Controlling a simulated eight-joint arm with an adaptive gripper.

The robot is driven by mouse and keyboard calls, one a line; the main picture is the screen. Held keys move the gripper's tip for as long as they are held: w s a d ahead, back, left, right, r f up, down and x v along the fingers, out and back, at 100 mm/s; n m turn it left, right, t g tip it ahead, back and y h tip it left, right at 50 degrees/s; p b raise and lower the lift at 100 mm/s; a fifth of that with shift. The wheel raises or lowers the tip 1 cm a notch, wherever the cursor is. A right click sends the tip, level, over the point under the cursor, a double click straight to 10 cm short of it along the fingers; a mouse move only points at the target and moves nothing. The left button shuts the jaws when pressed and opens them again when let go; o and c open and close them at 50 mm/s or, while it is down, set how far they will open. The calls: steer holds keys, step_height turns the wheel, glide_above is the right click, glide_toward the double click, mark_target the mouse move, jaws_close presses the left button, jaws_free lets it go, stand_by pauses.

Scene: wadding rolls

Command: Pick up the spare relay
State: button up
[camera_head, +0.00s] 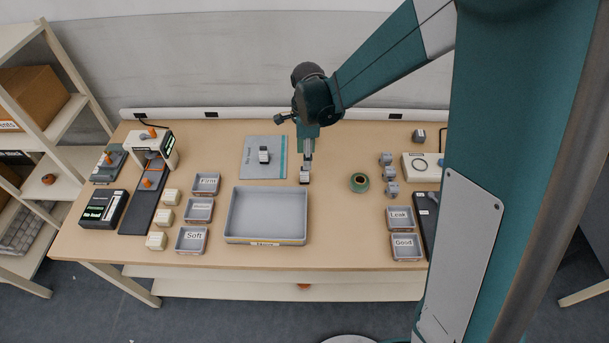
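My gripper (307,157) points down over the middle of the table, behind the big grey tray. A small pale block with a dark lower face (304,175) is right at its fingertips; I cannot tell whether the fingers are closed on it or just above it. A similar small grey-white block (264,155) sits on a blue-grey sheet (250,169) to the left of my gripper. No label is readable on either block, so I cannot tell which is the spare relay. The fingers are too small to show their opening.
The big grey tray (266,240) is empty. Small labelled trays, including Soft (191,240) and Good (405,247), stand at either side. Devices (103,209) stand at the left.

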mark_target(304, 171)
steer(key=shift+w+a+f, duration=0.15)
steer(key=shift+a+f, duration=0.2)
steer(key=shift+f, duration=0.3)
steer(key=shift+f, duration=1.3)
steer(key=shift+f+b, duration=0.5)
steer(key=shift+f, duration=2.1)
steer(key=c, duration=1)
